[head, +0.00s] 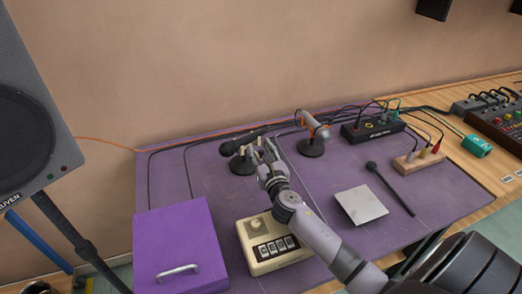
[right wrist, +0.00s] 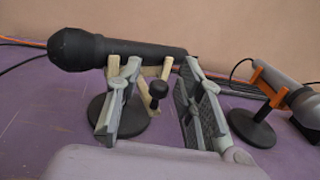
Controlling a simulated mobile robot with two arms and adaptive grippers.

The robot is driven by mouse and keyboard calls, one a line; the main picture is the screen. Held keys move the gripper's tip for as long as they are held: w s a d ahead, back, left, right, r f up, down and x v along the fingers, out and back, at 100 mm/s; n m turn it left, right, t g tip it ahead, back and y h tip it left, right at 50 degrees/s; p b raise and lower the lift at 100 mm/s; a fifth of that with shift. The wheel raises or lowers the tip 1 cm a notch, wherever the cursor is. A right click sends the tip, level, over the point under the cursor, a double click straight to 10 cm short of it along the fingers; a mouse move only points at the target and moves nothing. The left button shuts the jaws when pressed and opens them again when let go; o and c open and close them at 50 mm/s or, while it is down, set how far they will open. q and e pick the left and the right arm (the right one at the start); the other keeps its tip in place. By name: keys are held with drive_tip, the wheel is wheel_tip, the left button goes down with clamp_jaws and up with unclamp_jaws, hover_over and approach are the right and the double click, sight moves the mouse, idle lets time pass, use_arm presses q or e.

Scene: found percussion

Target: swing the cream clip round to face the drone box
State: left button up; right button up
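The cream clip (right wrist: 165,70) holds a black microphone (right wrist: 110,48) on a round dark base (right wrist: 120,118). In the head view the clip (head: 242,150) is partly hidden by my right gripper, and the microphone's head (head: 229,149) points left. My right gripper (head: 268,153) is open beside the stand. In the right wrist view its fingers (right wrist: 160,85) stand apart, with the clip's dark knob (right wrist: 157,92) showing between them; contact cannot be told. My left gripper is out of view.
An orange clip (right wrist: 268,88) with a grey microphone (head: 318,129) stands to the right. A purple box (head: 175,235) is at front left. A grey plate (head: 361,205) and a dark stick (head: 390,187) lie right of my arm. Cables run along the back of the purple table (head: 310,185).

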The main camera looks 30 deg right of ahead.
clamp_jaws()
idle(0.4)
idle(0.4)
